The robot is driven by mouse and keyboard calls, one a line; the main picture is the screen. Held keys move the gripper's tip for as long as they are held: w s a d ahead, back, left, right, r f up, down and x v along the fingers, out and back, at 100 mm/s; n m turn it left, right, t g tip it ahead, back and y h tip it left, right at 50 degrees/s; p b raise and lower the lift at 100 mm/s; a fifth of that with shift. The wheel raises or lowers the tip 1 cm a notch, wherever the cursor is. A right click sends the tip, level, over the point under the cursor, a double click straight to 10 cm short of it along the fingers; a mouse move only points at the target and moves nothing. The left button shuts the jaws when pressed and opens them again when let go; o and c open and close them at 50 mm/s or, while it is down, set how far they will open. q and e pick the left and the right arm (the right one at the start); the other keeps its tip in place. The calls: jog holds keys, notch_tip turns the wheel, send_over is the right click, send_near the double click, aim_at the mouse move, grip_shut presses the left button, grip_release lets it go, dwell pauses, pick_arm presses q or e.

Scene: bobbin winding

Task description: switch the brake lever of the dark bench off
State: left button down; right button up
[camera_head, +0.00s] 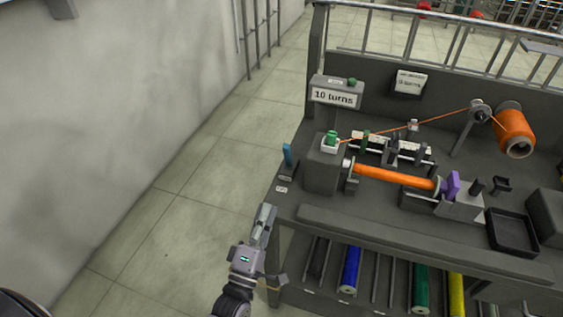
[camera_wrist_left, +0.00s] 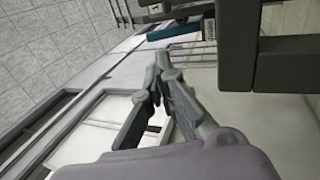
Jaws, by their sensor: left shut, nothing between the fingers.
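The dark bench (camera_head: 400,225) fills the right half of the head view. A small blue upright lever (camera_head: 287,155), which looks like the brake lever, stands at its left end beside the grey block; small labels sit below it. A blue-teal piece, apparently the same lever, shows at the top of the left wrist view (camera_wrist_left: 180,32). My left gripper (camera_head: 266,214) is shut and empty, just off the bench's left front corner, nearer than the lever and apart from it. Its closed fingers also show in the left wrist view (camera_wrist_left: 165,62). My right gripper is out of view.
An orange wound bobbin (camera_head: 393,176) lies on the bench, with thread running to an orange spool (camera_head: 514,130). A "10 turns" display (camera_head: 335,96) stands behind. A black tray (camera_head: 512,233) sits at right. Coloured rolls lie below. Floor left of the bench is clear.

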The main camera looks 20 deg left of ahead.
aim_at(285, 151)
pick_arm(q)
jog(key=p+x, duration=0.2)
jog(key=x, duration=1.1)
jog(key=shift+w, duration=0.4)
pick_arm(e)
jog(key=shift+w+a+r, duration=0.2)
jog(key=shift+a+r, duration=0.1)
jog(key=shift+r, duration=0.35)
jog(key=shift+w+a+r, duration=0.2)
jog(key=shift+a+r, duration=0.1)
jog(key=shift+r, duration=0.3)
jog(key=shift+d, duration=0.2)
